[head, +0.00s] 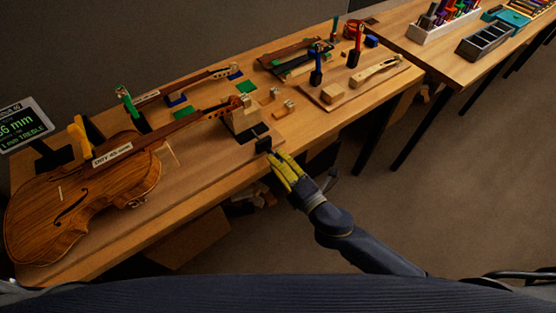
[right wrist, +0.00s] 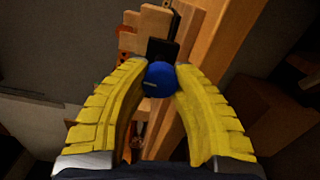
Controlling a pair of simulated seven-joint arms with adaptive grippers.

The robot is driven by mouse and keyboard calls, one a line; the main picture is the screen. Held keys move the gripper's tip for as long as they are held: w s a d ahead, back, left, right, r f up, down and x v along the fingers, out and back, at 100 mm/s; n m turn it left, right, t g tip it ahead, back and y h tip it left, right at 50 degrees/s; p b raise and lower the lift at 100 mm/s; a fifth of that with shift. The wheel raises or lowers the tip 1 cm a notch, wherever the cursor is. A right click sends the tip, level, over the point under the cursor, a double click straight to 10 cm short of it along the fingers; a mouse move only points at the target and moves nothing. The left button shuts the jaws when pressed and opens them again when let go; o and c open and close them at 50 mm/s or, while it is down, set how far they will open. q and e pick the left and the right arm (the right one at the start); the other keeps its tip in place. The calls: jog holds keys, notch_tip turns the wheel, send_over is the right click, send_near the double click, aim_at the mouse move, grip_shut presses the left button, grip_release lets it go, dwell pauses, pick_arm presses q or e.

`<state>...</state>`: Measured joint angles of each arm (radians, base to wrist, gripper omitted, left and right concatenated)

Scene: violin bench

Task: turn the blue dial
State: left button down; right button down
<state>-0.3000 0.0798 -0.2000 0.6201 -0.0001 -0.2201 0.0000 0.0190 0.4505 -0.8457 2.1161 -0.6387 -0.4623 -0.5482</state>
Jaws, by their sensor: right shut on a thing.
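The blue dial (right wrist: 161,80) is a round blue knob with a small pale mark, in the middle of the right wrist view. It sits in front of a black block at the bench edge; this black block (head: 263,145) also shows in the head view. My right gripper (right wrist: 162,82) has its two yellow fingers on either side of the dial, touching it, shut on it. In the head view, my right gripper (head: 277,158) reaches the bench's front edge, and its fingers hide the dial. My left gripper is not in view.
A violin (head: 85,190) lies on the wooden bench (head: 200,190) at the left, with its scroll near a wooden block (head: 240,118). A display (head: 24,124) stands at the far left. Wooden pieces and upright tools are at the back. The floor at right is clear.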

jog(key=shift+a, duration=0.15)
jog(key=c, duration=0.9)
grip_release()
jog(key=shift+c, duration=0.2)
jog(key=v, duration=1.2)
